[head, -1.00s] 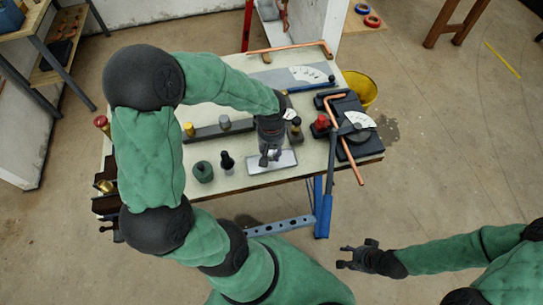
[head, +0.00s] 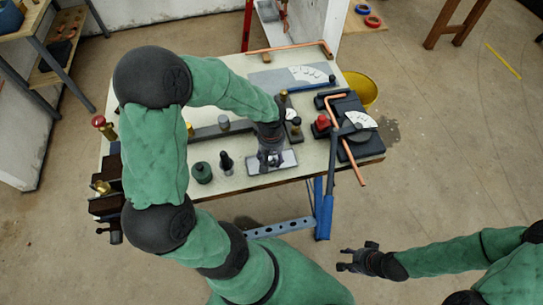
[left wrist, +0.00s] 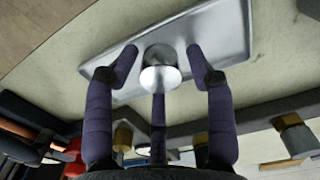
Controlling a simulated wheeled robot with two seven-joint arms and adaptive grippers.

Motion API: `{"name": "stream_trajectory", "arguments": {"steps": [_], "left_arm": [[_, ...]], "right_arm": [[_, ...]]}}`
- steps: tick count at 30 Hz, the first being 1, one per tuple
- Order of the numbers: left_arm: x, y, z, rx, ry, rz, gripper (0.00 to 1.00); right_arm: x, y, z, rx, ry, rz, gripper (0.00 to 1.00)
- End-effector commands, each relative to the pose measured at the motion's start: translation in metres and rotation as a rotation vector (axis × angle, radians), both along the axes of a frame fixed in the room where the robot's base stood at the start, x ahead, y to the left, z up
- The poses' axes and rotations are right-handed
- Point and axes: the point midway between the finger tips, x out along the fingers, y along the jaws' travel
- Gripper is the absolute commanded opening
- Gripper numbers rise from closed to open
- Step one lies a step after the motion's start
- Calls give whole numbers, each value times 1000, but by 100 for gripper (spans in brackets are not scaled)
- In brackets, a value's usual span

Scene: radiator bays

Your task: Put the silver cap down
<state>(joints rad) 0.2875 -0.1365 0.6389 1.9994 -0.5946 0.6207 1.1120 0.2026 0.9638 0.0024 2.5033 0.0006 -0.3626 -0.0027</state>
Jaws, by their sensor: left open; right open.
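The silver cap (left wrist: 160,70) shows in the left wrist view over the shallow silver tray (left wrist: 225,28), apparently standing on it. My left gripper (left wrist: 162,68) is open around the cap, with a finger on each side and gaps between fingers and cap. In the head view my left gripper (head: 270,162) points down over the tray (head: 289,161) near the table's front edge, and its fingers hide the cap. My right gripper (head: 345,260) is open and empty, off the table at lower right.
A dark rail (head: 207,131) behind the tray bears another silver piece (head: 224,123). A green jar (head: 202,172) and a black-topped bottle (head: 226,162) stand left of the tray. A red knob (head: 322,121) and bent copper pipe (head: 341,135) are to the right.

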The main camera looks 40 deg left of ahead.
Motion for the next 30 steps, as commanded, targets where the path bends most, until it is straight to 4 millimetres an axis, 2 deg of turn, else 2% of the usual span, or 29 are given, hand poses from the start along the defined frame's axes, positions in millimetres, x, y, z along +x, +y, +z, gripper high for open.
{"name": "stream_trajectory", "arguments": {"steps": [10,24,30], "left_arm": [[1,1,9,2,-4,1,59],[1,1,98,1,-5,0,59],[0,0,118,1,-2,0,59]], "right_arm": [[0,0,6,0,0,0,45],[0,0,31,0,0,0,45],[0,0,36,0,0,0,45]]}}
